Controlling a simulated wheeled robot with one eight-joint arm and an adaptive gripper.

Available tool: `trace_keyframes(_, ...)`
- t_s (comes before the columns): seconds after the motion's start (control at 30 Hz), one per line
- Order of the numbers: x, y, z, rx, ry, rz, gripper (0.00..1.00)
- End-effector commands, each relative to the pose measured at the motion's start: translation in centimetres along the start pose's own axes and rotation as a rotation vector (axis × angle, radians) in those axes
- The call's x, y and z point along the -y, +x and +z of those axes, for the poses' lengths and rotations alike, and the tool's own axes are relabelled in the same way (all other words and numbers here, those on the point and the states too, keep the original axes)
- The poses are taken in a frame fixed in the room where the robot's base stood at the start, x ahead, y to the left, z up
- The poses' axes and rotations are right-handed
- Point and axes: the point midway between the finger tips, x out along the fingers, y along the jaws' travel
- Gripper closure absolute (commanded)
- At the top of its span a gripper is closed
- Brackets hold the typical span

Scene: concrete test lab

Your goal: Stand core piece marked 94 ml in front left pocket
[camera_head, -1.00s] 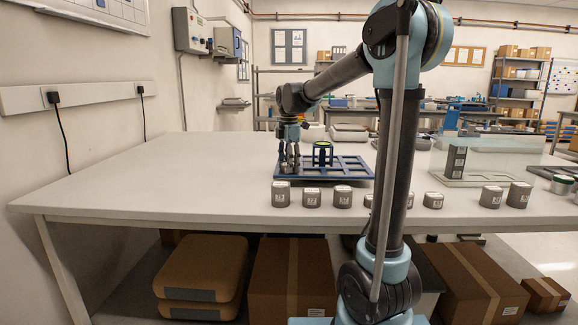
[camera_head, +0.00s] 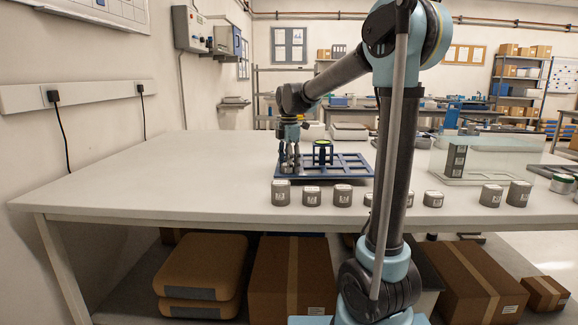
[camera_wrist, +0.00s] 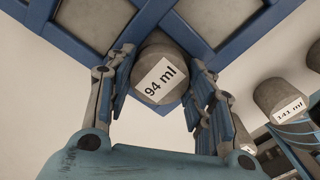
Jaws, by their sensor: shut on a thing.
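The grey core piece (camera_wrist: 163,50) has a white label reading 94 ml that faces the wrist camera. My gripper (camera_wrist: 162,85) is shut on it, with a finger along each side. In the head view my gripper (camera_head: 289,166) points down over the left part of the blue tray (camera_head: 325,177), and the piece is mostly hidden by the fingers. In the wrist view the blue bars of the tray (camera_wrist: 214,56) run right behind the piece, at its far end. I cannot tell whether its base is inside a pocket or just above it.
Several grey labelled pieces (camera_head: 312,196) stand in a row in front of the tray; one marked 141 ml (camera_wrist: 285,97) shows in the wrist view. The table left of the tray is clear.

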Motion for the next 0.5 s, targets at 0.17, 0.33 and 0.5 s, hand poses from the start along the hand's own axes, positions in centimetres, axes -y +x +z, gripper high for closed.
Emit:
trace_keyframes(0.17,-0.01,-0.01,0.0,0.0,0.0,0.0,0.45)
trace_keyframes(0.33,-0.01,-0.02,0.0,0.0,0.0,0.0,0.28)
trace_keyframes(0.5,-0.01,-0.01,0.0,0.0,0.0,0.0,0.28)
